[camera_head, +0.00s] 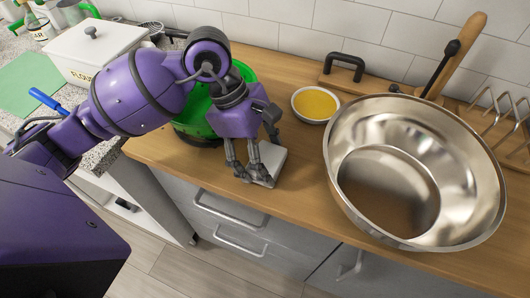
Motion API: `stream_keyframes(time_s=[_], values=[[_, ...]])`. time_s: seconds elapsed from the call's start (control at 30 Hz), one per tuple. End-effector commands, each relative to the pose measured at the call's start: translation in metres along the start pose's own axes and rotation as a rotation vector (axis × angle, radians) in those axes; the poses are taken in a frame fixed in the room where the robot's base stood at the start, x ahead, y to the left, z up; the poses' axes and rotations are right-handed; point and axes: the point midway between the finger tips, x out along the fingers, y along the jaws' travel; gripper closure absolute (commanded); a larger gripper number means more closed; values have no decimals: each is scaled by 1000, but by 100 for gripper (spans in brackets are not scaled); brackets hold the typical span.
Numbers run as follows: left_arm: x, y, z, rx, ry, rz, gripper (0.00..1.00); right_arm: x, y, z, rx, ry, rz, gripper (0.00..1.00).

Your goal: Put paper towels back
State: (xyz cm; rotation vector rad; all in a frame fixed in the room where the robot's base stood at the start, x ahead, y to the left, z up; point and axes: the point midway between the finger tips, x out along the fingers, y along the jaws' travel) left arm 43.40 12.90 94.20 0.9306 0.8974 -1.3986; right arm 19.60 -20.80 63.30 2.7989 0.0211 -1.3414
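No paper towel roll can be recognised in the head view. A small flat white-grey block (273,158) lies at the front edge of the wooden counter; I cannot tell whether it is a stack of paper towels. My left gripper (250,174) points down at this block, with its fingertips at the block's left and front side. The fingers look parted, but I cannot tell whether they hold the block. My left arm hides part of the green bowl (189,130) behind it. My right gripper is not in view.
A large metal bowl (350,205) fills the counter's right. A small bowl of yellow content (315,104) stands behind. A white flour box (92,50), blue-handled tool (45,99) and green sheet (32,82) are at left. Some wooden counter (298,190) is clear between block and metal bowl.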

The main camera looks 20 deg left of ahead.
Motion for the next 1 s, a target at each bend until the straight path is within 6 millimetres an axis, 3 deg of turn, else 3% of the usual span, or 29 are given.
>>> stream_keyframes(time_s=[0.27, 0.3, 0.4, 0.77, 1.0], values=[[4, 0, -2, 0, 1, -1, 47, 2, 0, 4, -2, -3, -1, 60], [2, 0, -1, 0, 0, 0, 21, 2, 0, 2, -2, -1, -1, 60], [2, 0, -1, 0, 0, 0, 7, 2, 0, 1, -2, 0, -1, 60], [1, 0, 0, 0, 0, 1, 7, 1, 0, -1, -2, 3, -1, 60], [-27, 1, 0, 2, 4, 4, 7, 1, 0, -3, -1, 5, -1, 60]])
